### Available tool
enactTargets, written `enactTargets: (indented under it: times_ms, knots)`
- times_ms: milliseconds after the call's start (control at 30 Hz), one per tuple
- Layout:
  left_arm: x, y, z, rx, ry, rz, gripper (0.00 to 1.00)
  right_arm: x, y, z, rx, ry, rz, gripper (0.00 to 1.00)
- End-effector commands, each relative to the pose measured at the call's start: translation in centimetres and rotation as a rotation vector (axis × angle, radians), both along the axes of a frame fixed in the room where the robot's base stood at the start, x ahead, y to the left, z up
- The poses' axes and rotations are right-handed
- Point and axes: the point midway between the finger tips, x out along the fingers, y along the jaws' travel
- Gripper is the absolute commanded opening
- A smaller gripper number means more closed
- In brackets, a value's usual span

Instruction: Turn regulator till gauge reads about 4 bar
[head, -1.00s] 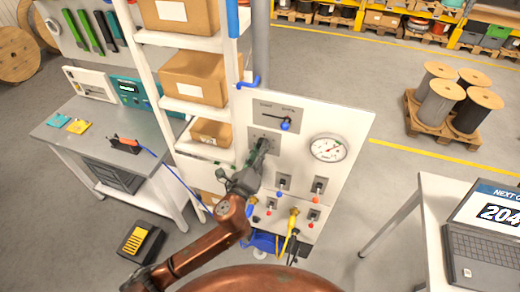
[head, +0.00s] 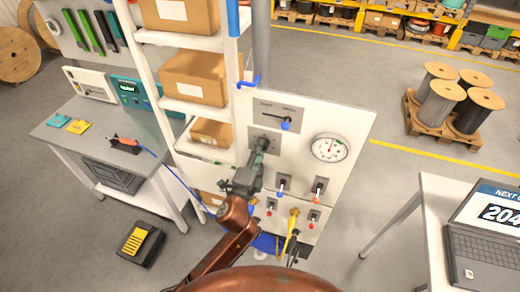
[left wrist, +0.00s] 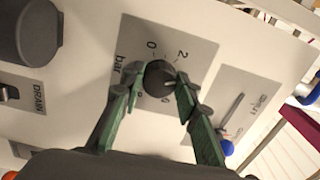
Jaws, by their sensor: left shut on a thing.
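The regulator knob (left wrist: 158,75) is dark and round, on a grey plate marked "bar" with 0 and 2 legible. My left gripper (left wrist: 160,90) has its green-grey fingers on either side of the knob, shut on it. In the head view my left gripper (head: 261,146) reaches the panel from below and hides most of the knob. The gauge (head: 329,148) is a round white dial to the right of the knob. Its needle points roughly upward, but the numbers are too small to read. My right gripper is not in view.
Above the knob is a lever valve with a blue ball end (head: 285,126); several small switches sit below. A yellow hose (head: 291,232) hangs low on the panel. Shelves with boxes (head: 195,77) stand left; a table with a laptop (head: 483,252) stands right.

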Motion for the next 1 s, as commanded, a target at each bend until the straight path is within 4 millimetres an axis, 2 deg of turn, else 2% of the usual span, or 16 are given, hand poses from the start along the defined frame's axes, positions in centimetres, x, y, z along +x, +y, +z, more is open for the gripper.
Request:
enactTargets:
  times_ms: [600, 633, 867, 1000]
  knots:
    - [-0.02, -0.06, -0.15, -0.042, 0.016, -0.001, 0.05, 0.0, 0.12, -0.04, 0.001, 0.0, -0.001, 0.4]
    - [-0.02, -0.06, -0.15, -0.042, 0.016, -0.001, 0.3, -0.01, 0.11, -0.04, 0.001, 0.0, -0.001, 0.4]
    - [-0.02, -0.03, -0.1, -0.042, 0.015, -0.001, 0.45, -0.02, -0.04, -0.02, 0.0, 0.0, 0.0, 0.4]
    - [0.0, -0.02, -0.07, -0.042, 0.015, -0.001, 0.47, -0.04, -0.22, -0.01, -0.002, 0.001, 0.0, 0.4]
